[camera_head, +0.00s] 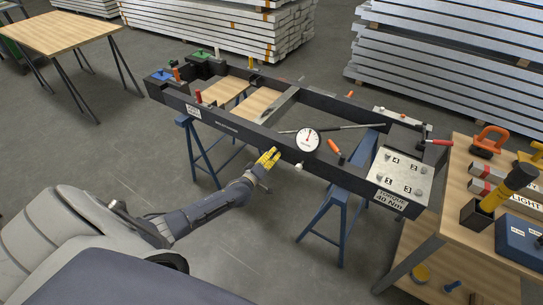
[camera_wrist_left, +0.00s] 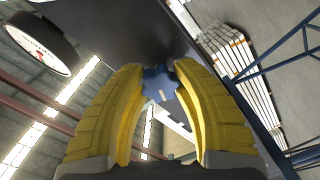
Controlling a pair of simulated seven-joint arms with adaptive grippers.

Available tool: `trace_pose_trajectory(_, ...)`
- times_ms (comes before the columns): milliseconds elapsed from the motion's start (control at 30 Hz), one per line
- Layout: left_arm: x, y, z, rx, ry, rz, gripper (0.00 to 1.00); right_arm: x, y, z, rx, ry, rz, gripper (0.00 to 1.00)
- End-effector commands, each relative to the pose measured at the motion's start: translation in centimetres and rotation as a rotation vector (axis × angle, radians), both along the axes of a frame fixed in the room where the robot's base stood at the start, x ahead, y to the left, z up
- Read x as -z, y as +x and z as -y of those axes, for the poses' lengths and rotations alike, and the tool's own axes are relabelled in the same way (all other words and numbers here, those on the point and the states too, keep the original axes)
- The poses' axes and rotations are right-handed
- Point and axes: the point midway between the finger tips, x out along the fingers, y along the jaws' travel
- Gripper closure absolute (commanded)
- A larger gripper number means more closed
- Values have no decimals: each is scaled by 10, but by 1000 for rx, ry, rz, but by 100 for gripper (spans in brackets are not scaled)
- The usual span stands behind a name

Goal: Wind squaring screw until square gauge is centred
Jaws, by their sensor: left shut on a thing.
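The round white square gauge (camera_head: 308,139) with a red needle sits on the near beam of the dark container frame (camera_head: 226,124). Its needle points roughly upward, but its scale is too small to read. It also shows in the left wrist view (camera_wrist_left: 38,44) at the upper left. My left gripper (camera_head: 272,158) has yellow fingers and is at the near beam, left of the gauge. In the left wrist view its fingers (camera_wrist_left: 168,92) are shut on a blue knob (camera_wrist_left: 158,84), which appears to be the squaring screw, set against the dark beam. My right gripper is not in view.
Blue trestles (camera_head: 338,204) carry the frame. A wooden bench (camera_head: 448,222) with tools stands at right. An orange-handled tool (camera_head: 334,147) lies near the gauge.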

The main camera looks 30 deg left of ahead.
Motion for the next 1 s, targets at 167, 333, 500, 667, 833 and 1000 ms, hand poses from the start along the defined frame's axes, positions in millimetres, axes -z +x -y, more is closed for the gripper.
trace_pose_trajectory(167,4,-2,3,5,-64,-8,99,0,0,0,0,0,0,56)
trace_pose_trajectory(333,4,-2,3,5,-97,-8,99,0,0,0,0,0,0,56)
trace_pose_trajectory(500,4,-2,4,5,-108,-8,99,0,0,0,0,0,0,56)
trace_pose_trajectory(667,4,-2,4,6,-108,-8,100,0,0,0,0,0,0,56)
trace_pose_trajectory(833,4,-2,4,6,-108,-8,68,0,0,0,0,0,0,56)
trace_pose_trajectory(1000,2,-1,3,4,-108,-6,48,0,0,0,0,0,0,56)
